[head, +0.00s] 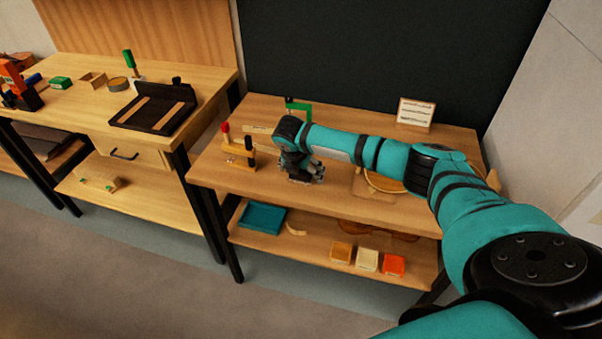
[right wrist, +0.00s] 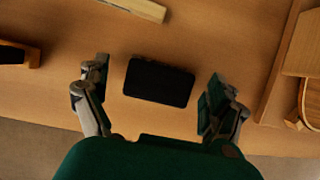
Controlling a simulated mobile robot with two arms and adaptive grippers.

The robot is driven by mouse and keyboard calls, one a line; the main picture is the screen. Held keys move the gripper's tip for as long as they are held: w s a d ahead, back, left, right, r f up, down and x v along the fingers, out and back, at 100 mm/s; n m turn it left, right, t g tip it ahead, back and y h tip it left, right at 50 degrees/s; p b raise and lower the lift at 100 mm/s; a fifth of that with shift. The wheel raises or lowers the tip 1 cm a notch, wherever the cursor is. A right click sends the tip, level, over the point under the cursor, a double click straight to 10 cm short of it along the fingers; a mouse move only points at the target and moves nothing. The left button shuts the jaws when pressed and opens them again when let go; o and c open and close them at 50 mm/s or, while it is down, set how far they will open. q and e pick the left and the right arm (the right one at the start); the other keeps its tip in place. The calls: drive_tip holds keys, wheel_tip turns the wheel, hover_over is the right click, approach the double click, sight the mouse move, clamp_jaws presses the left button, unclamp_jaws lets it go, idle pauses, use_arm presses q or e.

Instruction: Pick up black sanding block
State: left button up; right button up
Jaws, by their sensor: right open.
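The black sanding block (right wrist: 159,82) lies flat on the wooden bench top in the right wrist view. It is a dark rectangle, slightly tilted in the picture, and sits between the spread fingers of my right gripper (right wrist: 156,98). The fingers are apart from it on both sides. In the head view my right gripper (head: 304,174) points down over the right bench, and the block is hidden behind it there. My left gripper is not in view.
A wooden rack (head: 239,163) with upright tools stands left of my right gripper. A violin body part (head: 388,181) lies to the right, beneath my arm. A small card (head: 415,113) stands at the back. The lower shelf holds a teal tray (head: 262,217) and small boxes (head: 367,260).

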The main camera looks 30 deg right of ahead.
drive_tip(key=c, duration=1.4)
drive_tip(key=shift+o, duration=0.2)
drive_tip(key=shift+r, duration=0.15)
drive_tip(key=shift+r, duration=0.6)
wheel_tip(320, 180, up, 2)
drive_tip(key=shift+s+a+r+b, duration=0.1)
drive_tip(key=shift+b, duration=0.25)
drive_tip(key=s+a, duration=0.3)
drive_tip(key=s, duration=0.4)
drive_tip(key=s+a+r, duration=0.1)
drive_tip(key=s+a, duration=0.2)
drive_tip(key=s, duration=0.4)
drive_tip(key=shift+s+a+r+b, duration=0.2)
drive_tip(key=shift+a+b, duration=0.05)
drive_tip(key=shift+b, duration=0.2)
